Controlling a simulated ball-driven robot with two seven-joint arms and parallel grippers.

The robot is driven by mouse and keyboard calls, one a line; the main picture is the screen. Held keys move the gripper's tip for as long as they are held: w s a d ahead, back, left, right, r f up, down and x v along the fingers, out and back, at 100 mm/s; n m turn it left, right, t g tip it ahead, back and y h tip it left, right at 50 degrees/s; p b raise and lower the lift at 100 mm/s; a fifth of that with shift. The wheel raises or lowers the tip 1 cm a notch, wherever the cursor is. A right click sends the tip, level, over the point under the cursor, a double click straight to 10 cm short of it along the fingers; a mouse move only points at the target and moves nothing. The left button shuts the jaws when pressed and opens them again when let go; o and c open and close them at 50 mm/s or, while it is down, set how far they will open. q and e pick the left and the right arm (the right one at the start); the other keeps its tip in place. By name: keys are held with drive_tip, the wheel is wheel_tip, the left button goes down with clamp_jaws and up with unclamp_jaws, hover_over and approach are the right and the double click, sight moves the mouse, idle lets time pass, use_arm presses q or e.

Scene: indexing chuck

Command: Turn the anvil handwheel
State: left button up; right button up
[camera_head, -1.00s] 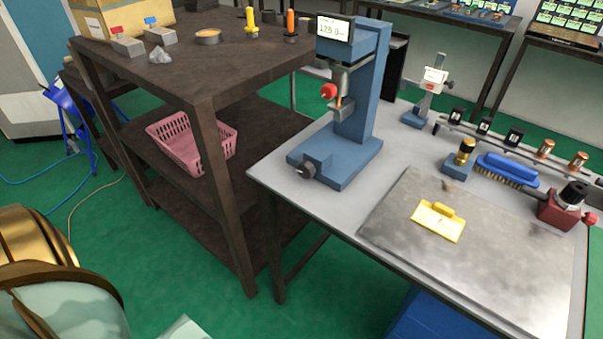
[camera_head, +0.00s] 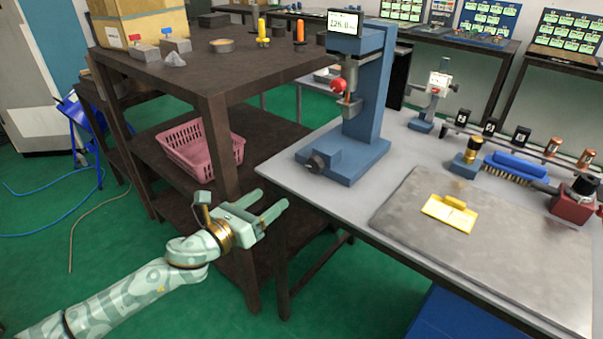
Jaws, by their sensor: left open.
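The blue bench tester (camera_head: 369,95) stands upright at the left end of the grey worktable, with a lit display at its top and a red knob (camera_head: 338,86) on its head. A dark round handwheel (camera_head: 316,162) sits at the front of its base, facing left and toward me; I take it for the anvil handwheel. My left gripper (camera_head: 272,203) is open and empty, its two fingers pointing right. It is in front of the brown shelf, left of and lower in the picture than the handwheel, and apart from it. My right gripper is not in view.
The brown shelf (camera_head: 218,90) stands close left of the worktable (camera_head: 290,172), with a pink basket (camera_head: 190,160) on its middle level.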

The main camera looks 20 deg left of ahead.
sight(312, 168)
use_arm(q)
drive_tip(key=b+x, duration=0.1)
drive_tip(key=x, duration=0.6)
drive_tip(key=b+x, duration=0.2)
drive_tip(key=x, duration=0.5)
drive_tip(key=shift+w+f, duration=0.1)
drive_tip(key=shift+f, duration=0.1)
drive_tip(key=shift+w+d+r, duration=0.1)
drive_tip(key=shift+w+d, duration=0.15)
drive_tip(key=shift+w, duration=0.2)
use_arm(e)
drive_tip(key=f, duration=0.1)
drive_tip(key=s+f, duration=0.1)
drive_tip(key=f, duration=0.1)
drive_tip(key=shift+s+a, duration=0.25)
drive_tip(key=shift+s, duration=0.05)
use_arm(q)
drive_tip(key=c, duration=1)
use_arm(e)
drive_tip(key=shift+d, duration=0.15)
